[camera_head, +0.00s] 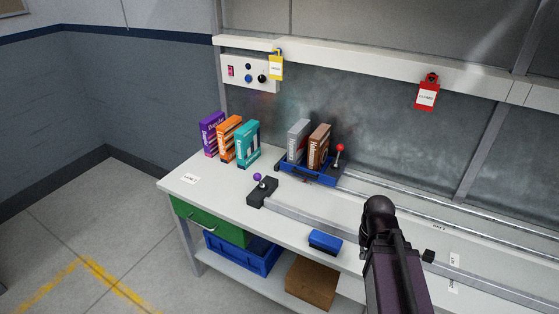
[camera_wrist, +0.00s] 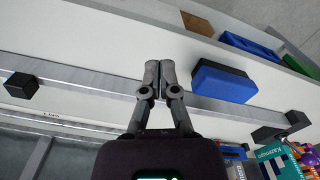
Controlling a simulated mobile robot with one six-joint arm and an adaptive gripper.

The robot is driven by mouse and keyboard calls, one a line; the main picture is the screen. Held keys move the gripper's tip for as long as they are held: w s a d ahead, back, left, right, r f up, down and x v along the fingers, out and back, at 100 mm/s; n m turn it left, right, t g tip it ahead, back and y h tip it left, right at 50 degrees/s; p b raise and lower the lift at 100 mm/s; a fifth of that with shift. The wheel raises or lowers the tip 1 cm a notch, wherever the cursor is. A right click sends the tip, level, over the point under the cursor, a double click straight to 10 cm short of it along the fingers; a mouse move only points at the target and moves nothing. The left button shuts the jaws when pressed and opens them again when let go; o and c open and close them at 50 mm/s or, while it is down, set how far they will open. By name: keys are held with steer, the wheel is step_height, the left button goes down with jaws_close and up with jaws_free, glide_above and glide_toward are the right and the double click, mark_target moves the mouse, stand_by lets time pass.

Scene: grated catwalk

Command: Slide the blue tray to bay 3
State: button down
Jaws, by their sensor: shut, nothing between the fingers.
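The blue tray (camera_head: 322,180) sits at the left end of the rear rail on the bench. A grey box (camera_head: 298,141) and a brown box (camera_head: 319,147) stand upright in it. A red-knobbed lever (camera_head: 339,152) stands at its right end. My gripper (camera_wrist: 160,66) is shut and empty above the bench near the front rail (camera_wrist: 110,92), well to the right of the tray. In the head view my arm is at the right, and my fingertips cannot be made out. A small label (camera_head: 440,226) lies by the rails; its text is hard to read. I cannot make out bay 3.
A blue block (camera_head: 325,240) lies near the bench's front edge and shows near my fingers (camera_wrist: 223,82). A purple-knobbed black block (camera_head: 262,192) sits at the front rail's left end. Purple, orange and teal boxes (camera_head: 247,143) stand at the left. A black stop (camera_head: 428,256) sits on the front rail.

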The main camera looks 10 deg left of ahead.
steer(key=shift+d, duration=0.25)
steer(key=shift+w+d, duration=0.1)
steer(key=w+a+m+h, duration=0.1)
steer(key=w+a, duration=0.3)
steer(key=w, duration=0.5)
steer(key=w+a+m+h, duration=0.1)
steer(key=w+a+h, duration=0.1)
steer(key=w+a, duration=0.5)
steer(key=w+a+m+h, duration=0.1)
steer(key=w+a, duration=0.1)
steer(key=w, duration=1)
steer(key=w+a+h, duration=0.1)
steer(key=w+a, duration=0.5)
steer(key=a, duration=0.3)
steer(key=w+a+r+m+t+h+b, duration=0.1)
steer(key=w+a, duration=0.5)
steer(key=a, duration=0.3)
steer(key=w+a+r+m+t+h, duration=0.1)
steer(key=w+a, duration=0.5)
steer(key=a, duration=0.3)
steer(key=shift+r, duration=0.2)
steer(key=shift+w+d+f+b, duration=0.1)
steer(key=shift+d+f+b, duration=0.05)
steer(key=shift+b, duration=0.15)
